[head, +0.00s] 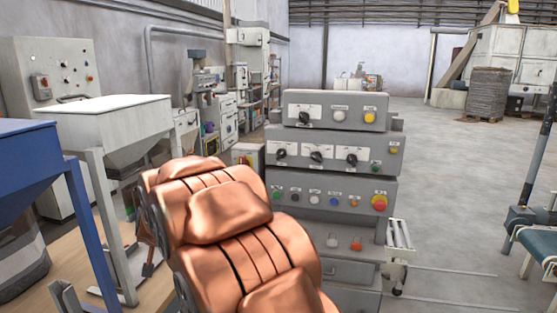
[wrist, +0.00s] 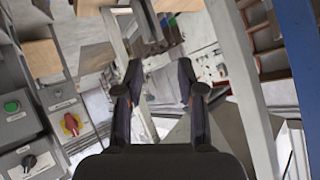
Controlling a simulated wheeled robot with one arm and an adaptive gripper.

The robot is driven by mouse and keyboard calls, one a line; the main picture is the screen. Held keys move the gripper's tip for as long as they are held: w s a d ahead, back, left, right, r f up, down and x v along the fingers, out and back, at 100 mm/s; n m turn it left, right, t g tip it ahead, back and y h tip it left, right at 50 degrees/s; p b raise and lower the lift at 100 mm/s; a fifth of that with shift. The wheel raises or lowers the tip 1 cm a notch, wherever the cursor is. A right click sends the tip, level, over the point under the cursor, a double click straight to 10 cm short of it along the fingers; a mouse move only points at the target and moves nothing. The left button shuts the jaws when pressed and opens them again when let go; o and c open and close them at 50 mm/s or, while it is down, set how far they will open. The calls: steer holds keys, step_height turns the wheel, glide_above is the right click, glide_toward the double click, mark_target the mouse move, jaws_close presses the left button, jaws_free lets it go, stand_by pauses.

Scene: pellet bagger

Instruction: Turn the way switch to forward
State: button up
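The grey stepped control console stands right of centre in the head view. Its middle tier carries three black rotary switches on white plates: a left (head: 281,153), a middle (head: 317,157) and a right one (head: 352,160). A fourth black rotary switch (head: 304,117) is on the top tier. The labels are too small to read, so I cannot tell which is the way switch. In the wrist view a black rotary switch (wrist: 28,162) shows at lower left. My gripper (wrist: 160,84) is open and empty, with its fingers apart and away from the panels. The head view does not show it.
The console has a red emergency stop button (head: 379,202) on its lower tier. A white hopper (head: 105,118) and a blue hopper (head: 25,160) stand at left. A conveyor (head: 540,245) stands at right. The floor right of the console is mostly clear.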

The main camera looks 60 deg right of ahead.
steer(key=w+d+r+m+t+h, duration=0.1)
steer(key=w+d+h, duration=0.1)
steer(key=d, duration=0.3)
steer(key=w+d+r+m+h, duration=0.1)
steer(key=d+m+h, duration=0.1)
steer(key=d, duration=0.4)
steer(key=m+g+h, duration=0.9)
steer(key=m+h, duration=0.2)
steer(key=h, duration=0.3)
glide_toward(280, 156)
steer(key=d, duration=0.2)
steer(key=shift+t, duration=0.4)
steer(key=shift+r+p+x, duration=0.2)
steer(key=shift+p+x, duration=0.7)
steer(key=shift+x, duration=2.65)
jaws_close()
steer(key=shift+a+r, duration=0.1)
